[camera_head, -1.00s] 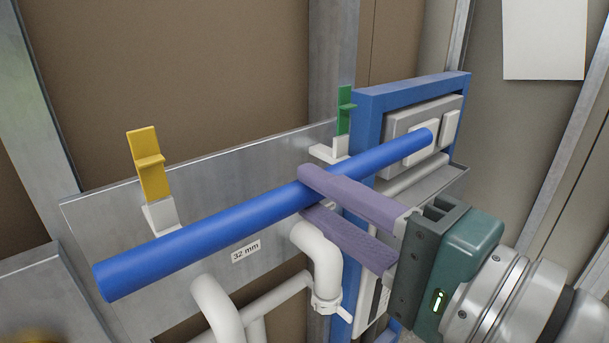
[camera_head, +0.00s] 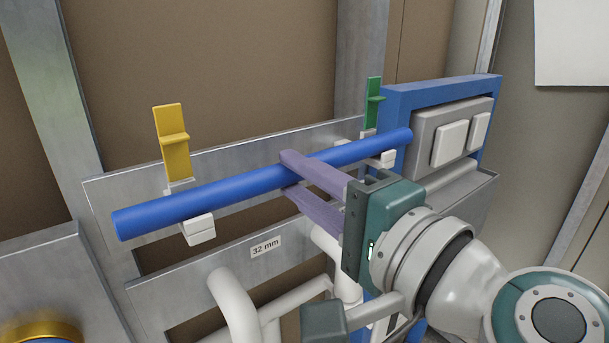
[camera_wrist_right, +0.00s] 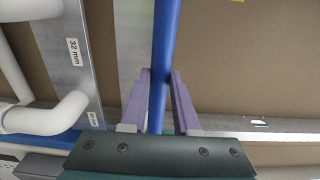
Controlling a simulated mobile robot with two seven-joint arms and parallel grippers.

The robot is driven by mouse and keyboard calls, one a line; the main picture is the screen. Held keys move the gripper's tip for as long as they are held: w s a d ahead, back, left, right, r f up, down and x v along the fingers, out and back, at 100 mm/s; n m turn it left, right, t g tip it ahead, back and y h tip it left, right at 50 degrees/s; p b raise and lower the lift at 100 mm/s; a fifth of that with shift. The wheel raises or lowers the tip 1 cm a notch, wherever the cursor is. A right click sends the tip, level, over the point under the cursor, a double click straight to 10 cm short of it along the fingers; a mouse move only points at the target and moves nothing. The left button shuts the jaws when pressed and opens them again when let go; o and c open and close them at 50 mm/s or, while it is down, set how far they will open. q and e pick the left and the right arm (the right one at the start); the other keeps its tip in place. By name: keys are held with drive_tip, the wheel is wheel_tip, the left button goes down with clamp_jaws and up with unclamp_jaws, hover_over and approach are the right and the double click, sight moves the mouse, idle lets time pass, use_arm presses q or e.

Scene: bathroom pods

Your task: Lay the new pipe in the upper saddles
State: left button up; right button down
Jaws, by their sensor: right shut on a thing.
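The new pipe, a long blue tube (camera_head: 235,188), runs nearly level across the upper metal rail (camera_head: 125,188). My right gripper (camera_head: 285,172), with purple fingers, is shut around it right of its middle. The wrist view also shows the pipe (camera_wrist_right: 166,50) between the fingers (camera_wrist_right: 158,75). The left white saddle (camera_head: 198,228) shows below and behind the pipe, under a raised yellow clip (camera_head: 172,142). The right saddle (camera_head: 387,159) shows below its far end, near a green clip (camera_head: 373,101). Whether the pipe touches the saddle floors cannot be told.
A blue frame (camera_head: 440,90) with a grey switch box (camera_head: 428,140) stands close to the pipe's right end. White bent pipes (camera_head: 232,300) and a lower rail marked "32 mm" (camera_head: 265,246) lie below. A gold ring (camera_head: 40,332) shows at bottom left.

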idle(0.4)
drive_tip(key=c, duration=0.6)
unclamp_jaws()
drive_tip(key=shift+s, duration=0.1)
drive_tip(key=b+v, duration=0.1)
drive_tip(key=v, duration=0.9)
drive_tip(key=shift+b, duration=0.3)
